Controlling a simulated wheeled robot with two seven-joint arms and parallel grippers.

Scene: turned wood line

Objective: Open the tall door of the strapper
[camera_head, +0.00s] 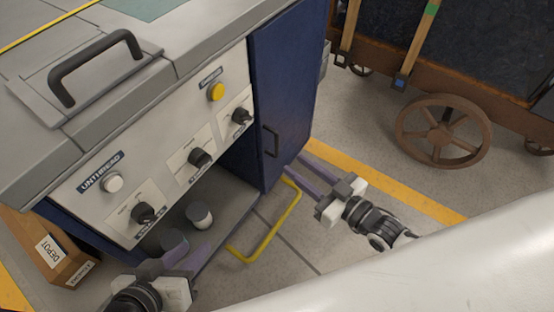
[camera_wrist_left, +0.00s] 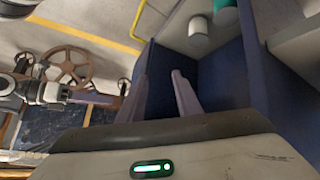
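The strapper (camera_head: 215,50) is a grey-topped cabinet with a cream control panel. Its tall blue door (camera_head: 285,85) is at the right end and looks closed, level with the front. A black bar handle (camera_head: 270,142) is on the door's lower left part. My right gripper (camera_head: 296,162) is open and empty, its fingertips just right of and below the handle, apparently not touching it. It also shows in the left wrist view (camera_wrist_left: 110,98). My left gripper (camera_head: 186,250) is open and empty low in front of the open bay; its fingers show in the left wrist view (camera_wrist_left: 160,85).
The panel carries a yellow button (camera_head: 216,92), a white button (camera_head: 112,182) and black knobs (camera_head: 200,158). A yellow floor bar (camera_head: 285,220) lies below the bay. A cart with a spoked wheel (camera_head: 444,132) stands behind right. A cardboard box (camera_head: 65,255) sits left. Floor right of the door is open.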

